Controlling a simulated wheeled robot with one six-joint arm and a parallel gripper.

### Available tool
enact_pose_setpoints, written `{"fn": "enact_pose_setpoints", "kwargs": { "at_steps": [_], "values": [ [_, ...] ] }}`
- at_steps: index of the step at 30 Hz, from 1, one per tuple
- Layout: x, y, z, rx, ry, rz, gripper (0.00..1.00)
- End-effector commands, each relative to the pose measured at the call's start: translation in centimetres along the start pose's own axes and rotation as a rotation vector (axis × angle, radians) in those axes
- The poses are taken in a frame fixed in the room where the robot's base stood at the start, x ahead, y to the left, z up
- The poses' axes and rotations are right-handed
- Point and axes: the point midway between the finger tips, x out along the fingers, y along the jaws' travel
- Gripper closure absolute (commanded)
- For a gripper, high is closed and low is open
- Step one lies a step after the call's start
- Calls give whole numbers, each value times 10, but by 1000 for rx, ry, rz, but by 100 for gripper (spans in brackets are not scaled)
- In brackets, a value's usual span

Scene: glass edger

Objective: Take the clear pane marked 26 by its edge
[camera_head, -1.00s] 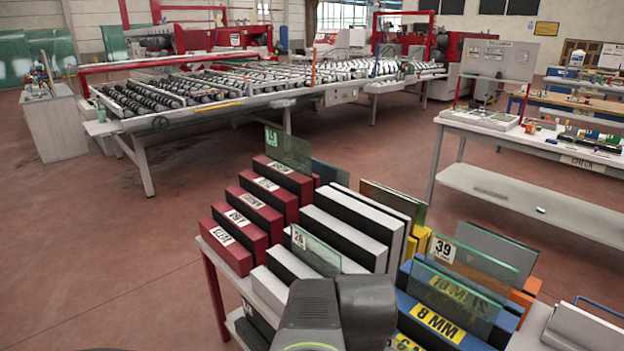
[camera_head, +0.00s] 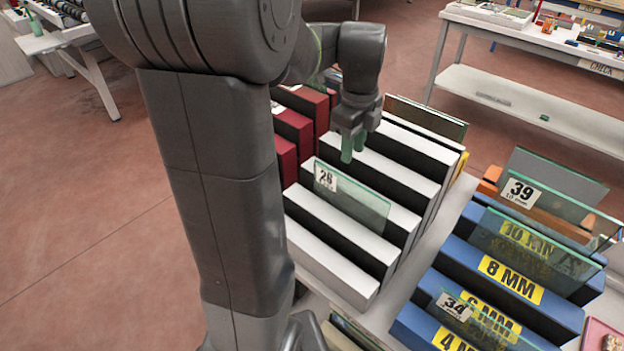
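The clear pane marked 26 (camera_head: 350,199) stands upright on edge in a slot between white-topped black blocks of the rack. Its white label with the number is at its upper left corner, and its lower edge is hidden in the slot. My gripper (camera_head: 353,148) points down just above and behind the pane's upper edge, apart from it as far as I can see. Its two greenish fingertips show side by side with a small gap, so it looks open, with nothing between them.
Red blocks (camera_head: 293,127) lie behind and left of the white-topped ones. A dark-edged pane (camera_head: 427,118) stands behind. My arm hides the left of the rack. Open floor lies left.

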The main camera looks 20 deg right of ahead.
Motion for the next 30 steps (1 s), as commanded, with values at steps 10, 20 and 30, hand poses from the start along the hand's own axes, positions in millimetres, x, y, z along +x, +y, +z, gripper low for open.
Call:
{"fn": "enact_pose_setpoints", "kwargs": {
  "at_steps": [10, 20, 30],
  "values": [
    [48, -5, -3, 44, 3, 7, 69],
    [86, -5, -2, 42, 1, 3, 69],
    [129, -8, -2, 41, 2, 5, 69]
  ]
}}
